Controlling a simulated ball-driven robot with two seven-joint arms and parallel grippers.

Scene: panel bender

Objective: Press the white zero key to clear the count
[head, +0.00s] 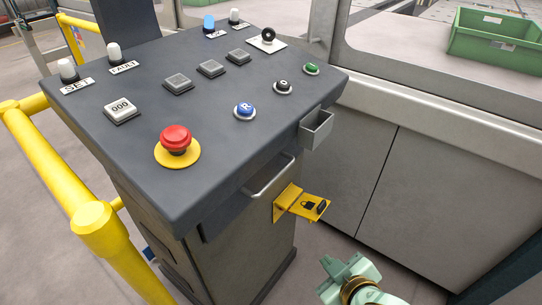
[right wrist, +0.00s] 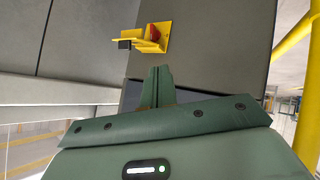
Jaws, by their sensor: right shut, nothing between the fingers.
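The white zero key (head: 121,107), marked 000, sits in a dark frame at the left of the grey sloped control panel (head: 215,150), behind the red mushroom button. It is uncovered, and I cannot tell whether it is pressed in. My right gripper (head: 343,267), pale green, is low at the bottom right of the head view, in front of the console and well apart from the key. Its fingers are shut and empty; they also show in the right wrist view (right wrist: 158,86), where the key does not show. My left gripper is not in view.
A red mushroom button (head: 175,139) on a yellow ring stands near the key. A blue R button (head: 244,111) is to its right. A yellow lock bracket (head: 302,204) juts from the console front; it shows in the right wrist view (right wrist: 145,40). A yellow rail (head: 50,165) runs left.

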